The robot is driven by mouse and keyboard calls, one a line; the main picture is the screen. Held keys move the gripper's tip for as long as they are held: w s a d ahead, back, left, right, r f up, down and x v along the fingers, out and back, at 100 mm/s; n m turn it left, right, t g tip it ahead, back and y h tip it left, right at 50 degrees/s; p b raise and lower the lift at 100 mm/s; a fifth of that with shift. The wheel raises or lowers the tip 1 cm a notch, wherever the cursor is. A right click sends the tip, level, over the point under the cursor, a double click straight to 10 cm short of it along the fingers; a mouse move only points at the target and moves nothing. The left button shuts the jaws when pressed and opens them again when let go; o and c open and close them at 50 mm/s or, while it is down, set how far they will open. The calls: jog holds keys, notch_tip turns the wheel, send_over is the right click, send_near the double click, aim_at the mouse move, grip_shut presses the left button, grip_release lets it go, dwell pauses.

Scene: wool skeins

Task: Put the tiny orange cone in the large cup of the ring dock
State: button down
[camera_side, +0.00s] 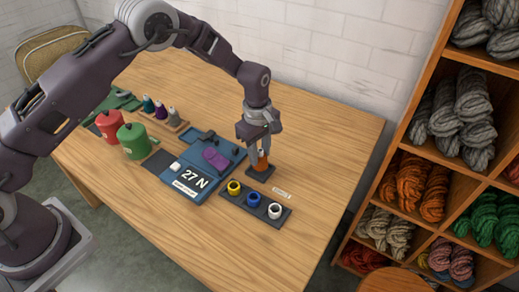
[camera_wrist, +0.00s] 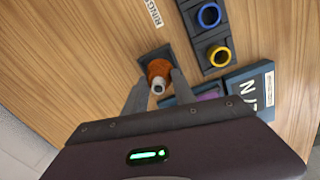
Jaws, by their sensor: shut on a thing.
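The tiny orange cone (camera_side: 262,161) is between the two fingers of my gripper (camera_side: 260,158), which is shut on it. It also shows in the wrist view (camera_wrist: 160,70), with a pale grey top, over a dark square pad (camera_wrist: 146,56). I cannot tell whether the cone touches the pad. The ring dock (camera_side: 264,209) is a dark strip just in front of my gripper. It bears a yellow ring (camera_side: 234,187), a blue ring (camera_side: 253,199) and a white ring (camera_side: 275,211). Which cup is the large one is hard to tell.
A blue unit reading 27 N (camera_side: 190,178), with a purple piece (camera_side: 214,158), lies left of the dock. Red (camera_side: 110,125) and green (camera_side: 132,140) cones and a rack of small cones (camera_side: 172,124) stand farther left. The table's right side is clear.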

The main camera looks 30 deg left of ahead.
jog(key=shift+f, duration=0.3)
jog(key=shift+f, duration=0.5)
dwell(0.8)
jog(key=c, duration=0.6)
grip_release()
jog(key=shift+o, duration=0.2)
jog(key=shift+r, duration=3.8)
